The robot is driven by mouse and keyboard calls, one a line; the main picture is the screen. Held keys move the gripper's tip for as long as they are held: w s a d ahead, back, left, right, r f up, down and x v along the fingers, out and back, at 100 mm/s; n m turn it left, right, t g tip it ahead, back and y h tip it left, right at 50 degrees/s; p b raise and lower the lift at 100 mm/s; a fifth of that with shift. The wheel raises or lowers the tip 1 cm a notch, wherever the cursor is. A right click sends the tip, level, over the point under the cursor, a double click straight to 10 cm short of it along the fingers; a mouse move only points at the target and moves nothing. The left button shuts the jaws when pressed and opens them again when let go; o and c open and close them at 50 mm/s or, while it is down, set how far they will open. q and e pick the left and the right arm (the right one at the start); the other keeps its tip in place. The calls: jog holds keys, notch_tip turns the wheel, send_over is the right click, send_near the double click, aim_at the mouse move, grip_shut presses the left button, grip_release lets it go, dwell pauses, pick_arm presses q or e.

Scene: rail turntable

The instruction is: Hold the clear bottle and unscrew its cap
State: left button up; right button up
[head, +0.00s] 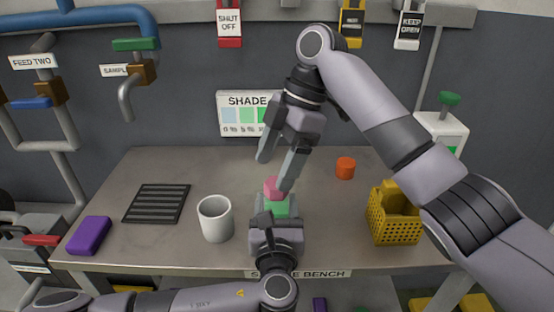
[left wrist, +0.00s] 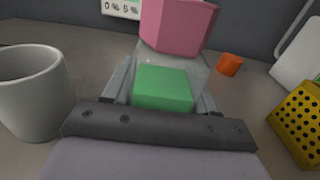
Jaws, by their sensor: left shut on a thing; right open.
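The clear bottle (left wrist: 198,75) has green contents and stands upright on the bench, with a pink cap (head: 272,187) on top. The cap also shows large in the left wrist view (left wrist: 178,22), its top cut off by the frame. My left gripper (head: 277,207) is shut on the bottle's body below the cap, one finger on each side. My right gripper (head: 275,173) is open and empty, pointing down over the cap. Its right finger overlaps the cap's edge in the head view, but no right finger shows in the left wrist view; I cannot tell if they touch.
A white mug (head: 215,219) stands left of the bottle. A black slatted mat (head: 157,203) and a purple block (head: 89,235) lie farther left on the bench (head: 150,254). An orange cylinder (head: 345,168) stands behind right; a yellow basket (head: 393,227) is at right.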

jog(key=m+t, duration=0.2)
jog(key=m, duration=0.5)
jog(key=m+t, duration=0.1)
jog(key=m, duration=0.1)
jog(key=shift+s+t, duration=0.1)
jog(key=shift+t, duration=0.2)
jog(key=m+t, duration=0.1)
jog(key=m, duration=0.3)
jog(key=shift+a+h, duration=0.1)
jog(key=shift+h, duration=0.2)
jog(key=m+t+h, duration=0.1)
jog(key=m, duration=0.3)
jog(key=shift+f, duration=0.15)
jog(key=shift+f, duration=1.9)
jog(key=shift+c, duration=0.3)
